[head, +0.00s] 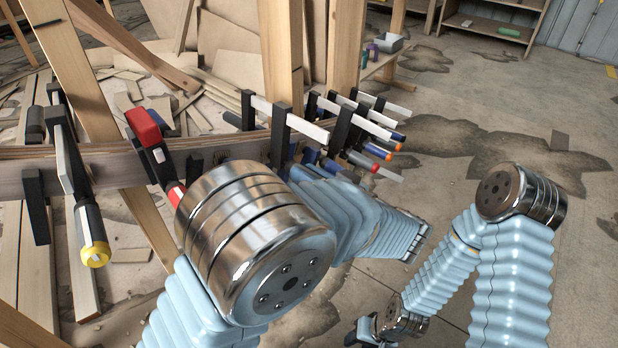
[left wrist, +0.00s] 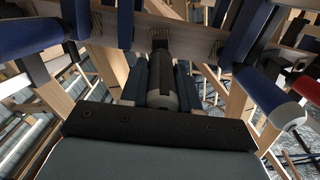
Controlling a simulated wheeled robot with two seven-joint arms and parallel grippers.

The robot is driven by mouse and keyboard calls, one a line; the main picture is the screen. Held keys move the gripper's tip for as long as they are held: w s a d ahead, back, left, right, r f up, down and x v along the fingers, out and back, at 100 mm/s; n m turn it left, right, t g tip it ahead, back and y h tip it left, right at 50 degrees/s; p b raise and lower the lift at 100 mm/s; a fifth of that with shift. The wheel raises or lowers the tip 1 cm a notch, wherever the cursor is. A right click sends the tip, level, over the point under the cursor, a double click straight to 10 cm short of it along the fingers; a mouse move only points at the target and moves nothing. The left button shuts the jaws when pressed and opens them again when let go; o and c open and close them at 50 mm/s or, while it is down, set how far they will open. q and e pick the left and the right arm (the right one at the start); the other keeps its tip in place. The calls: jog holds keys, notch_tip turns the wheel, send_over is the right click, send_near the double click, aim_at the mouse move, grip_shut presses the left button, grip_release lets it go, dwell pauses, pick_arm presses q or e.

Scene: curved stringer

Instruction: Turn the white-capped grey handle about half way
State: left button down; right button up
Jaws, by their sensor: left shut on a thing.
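The white-capped grey handle (left wrist: 162,92) shows in the middle of the left wrist view, with its pale end toward the camera. It belongs to a dark clamp on the wooden stringer (left wrist: 185,40), which also shows in the head view (head: 110,172). My left gripper (left wrist: 160,78) is shut on this handle, with one finger on each side of it. In the head view my own left arm hides the left gripper and the handle. My right gripper (head: 371,332) hangs low at the bottom edge, apart from the clamps; its jaws are too small and cut off to read.
A clamp with a yellow-capped handle (head: 92,238) and a red-ended clamp (head: 146,127) sit on the stringer at left. Several clamps with coloured handles (head: 375,152) crowd it at right. Wooden posts (head: 283,60) rise behind. The concrete floor (head: 480,110) at right is mostly clear.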

pick_arm(q)
jog(key=m, duration=0.3)
jog(key=m+p, duration=0.1)
jog(key=m, duration=0.2)
jog(key=shift+d+r+m, duration=0.1)
jog(key=shift+d+m, duration=0.05)
jog(key=shift+m, duration=0.15)
jog(key=m+p, duration=0.2)
jog(key=m, duration=0.1)
jog(key=shift+w+m+p, duration=0.1)
jog(key=shift+m+p, duration=0.85)
jog(key=shift+m, duration=0.95)
jog(key=shift+f, duration=0.25)
jog(key=c, duration=0.8)
grip_release()
